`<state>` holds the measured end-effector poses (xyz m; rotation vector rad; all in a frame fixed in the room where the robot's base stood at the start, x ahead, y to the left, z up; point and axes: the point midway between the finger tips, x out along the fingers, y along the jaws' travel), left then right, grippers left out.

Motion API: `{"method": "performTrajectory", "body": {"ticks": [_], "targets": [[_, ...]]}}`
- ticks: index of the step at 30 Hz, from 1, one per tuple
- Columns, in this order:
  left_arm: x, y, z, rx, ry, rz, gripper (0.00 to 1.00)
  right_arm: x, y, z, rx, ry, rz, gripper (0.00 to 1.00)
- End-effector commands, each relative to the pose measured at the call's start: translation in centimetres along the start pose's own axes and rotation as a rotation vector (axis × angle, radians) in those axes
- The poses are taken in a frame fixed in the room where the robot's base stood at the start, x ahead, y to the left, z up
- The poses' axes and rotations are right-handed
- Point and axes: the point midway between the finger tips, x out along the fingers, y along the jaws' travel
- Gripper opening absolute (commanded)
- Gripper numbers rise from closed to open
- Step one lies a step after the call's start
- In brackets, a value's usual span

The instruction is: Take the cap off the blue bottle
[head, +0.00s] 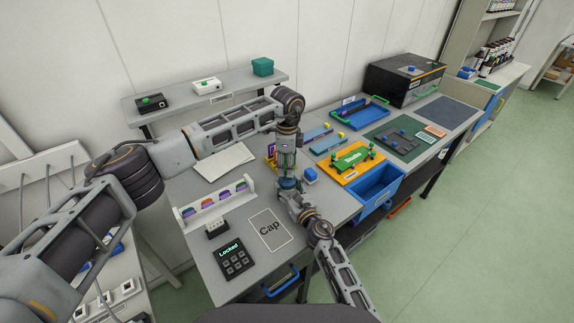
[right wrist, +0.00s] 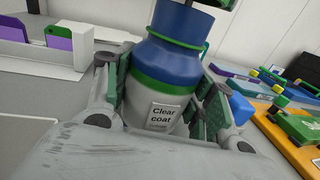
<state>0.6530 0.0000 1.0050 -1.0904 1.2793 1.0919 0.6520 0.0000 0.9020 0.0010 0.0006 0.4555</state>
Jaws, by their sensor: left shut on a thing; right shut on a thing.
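The blue bottle (right wrist: 166,90) stands upright in the right wrist view, with a blue shoulder, a green band and a grey lower body labelled "Clear coat". Its blue cap (right wrist: 181,20) is the wide cylinder at the top, with a thin green ring below it; its upper end is cut off. My right gripper (head: 288,189) is shut around the bottle's lower body. My left gripper (head: 287,170) points down from above and is shut at the bottle's top, apparently on the cap; its fingertips are hard to make out.
A "Cap" mat (head: 270,230) lies bare on the grey table, beside a keypad reading "Locked" (head: 233,256). A white rack (head: 215,205) of coloured pieces is left. A blue block (head: 310,174), orange tray (head: 350,177) and blue bin (head: 377,188) are right.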

Motion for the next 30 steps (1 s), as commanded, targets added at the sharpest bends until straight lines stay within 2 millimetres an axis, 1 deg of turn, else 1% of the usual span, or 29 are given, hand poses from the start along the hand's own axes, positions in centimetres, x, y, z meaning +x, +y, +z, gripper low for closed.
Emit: {"method": "performTrajectory", "body": {"ticks": [8,21,24,30], "targets": [[-0.2,0.0,0.0,0.0,0.0,0.0,0.15,0.0,0.0,-0.1,0.0,0.001,0.0,0.0],[-3.6,0.0,0.0,0.0,0.001,-0.001,0.15,0.0,0.0,-0.1,0.0,0.001,0.0,0.0],[-4.0,0.0,0.0,0.0,0.0,0.0,0.15,0.0,0.0,-0.1,0.0,0.001,0.0,0.0],[-4.0,0.0,0.0,0.0,0.0,0.0,0.15,0.0,0.0,-0.1,0.0,0.001,0.0,0.0]]}}
